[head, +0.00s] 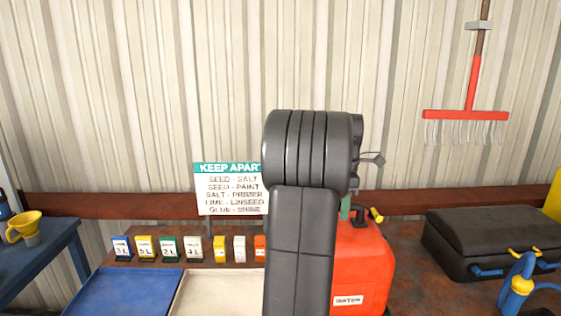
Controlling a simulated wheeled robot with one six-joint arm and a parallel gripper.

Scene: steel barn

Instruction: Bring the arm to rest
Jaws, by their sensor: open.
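My arm stands upright in the middle of the head view, its dark links covering part of the bench and wall. My gripper (376,159) shows only in part, as small dark pieces jutting out to the right from behind the upper link. It is open, with nothing seen between its fingers. It is above the red jerrycan (362,262) and appears apart from it. The rest of the gripper and wrist is hidden behind the arm.
A sign (230,189) stands behind several small labelled cartons (168,248). A blue tray (122,292) and a cream tray (215,294) lie in front. A black case (490,240) and a blue-and-yellow tool (520,285) are at right. A red rake (466,115) hangs on the wall.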

